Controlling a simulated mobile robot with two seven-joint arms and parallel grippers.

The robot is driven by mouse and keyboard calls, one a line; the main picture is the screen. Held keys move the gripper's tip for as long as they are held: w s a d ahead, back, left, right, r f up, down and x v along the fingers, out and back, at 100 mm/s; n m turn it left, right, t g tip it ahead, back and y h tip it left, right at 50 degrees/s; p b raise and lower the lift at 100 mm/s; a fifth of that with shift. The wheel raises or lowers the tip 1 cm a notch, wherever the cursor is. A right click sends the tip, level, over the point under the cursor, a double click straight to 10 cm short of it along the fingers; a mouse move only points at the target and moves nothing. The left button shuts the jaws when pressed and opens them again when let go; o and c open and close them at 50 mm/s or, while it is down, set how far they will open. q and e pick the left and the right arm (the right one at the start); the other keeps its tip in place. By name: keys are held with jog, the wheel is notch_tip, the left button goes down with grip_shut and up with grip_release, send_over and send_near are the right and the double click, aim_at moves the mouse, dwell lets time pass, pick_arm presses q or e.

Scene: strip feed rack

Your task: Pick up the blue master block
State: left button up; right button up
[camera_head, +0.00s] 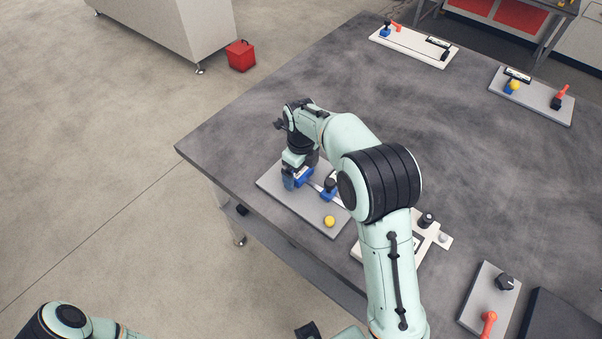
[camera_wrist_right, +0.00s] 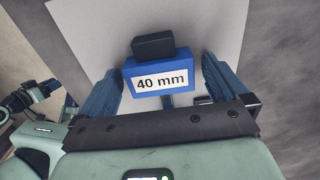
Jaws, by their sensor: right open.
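The blue master block (camera_wrist_right: 164,68) has a white "40 mm" label and a black grip on top. In the right wrist view it sits between the two blue-grey fingers of my right gripper (camera_wrist_right: 158,76). The fingers are apart, with a visible gap on each side of the block. In the head view my right gripper (camera_head: 296,179) is low over the grey plate (camera_head: 306,220) near the table's edge, and partly hides the blue block (camera_head: 305,175). My left gripper does not show; only part of the left arm is at the bottom left.
A blue piece with a black knob (camera_head: 328,188) and a yellow ball (camera_head: 329,221) are on the same plate, right of the gripper. A white fixture (camera_head: 437,235) is partly behind my right arm. Other plates stand at the back and right. The table middle is clear.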

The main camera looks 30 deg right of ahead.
jog(key=shift+r, duration=0.15)
jog(key=c, duration=1.8)
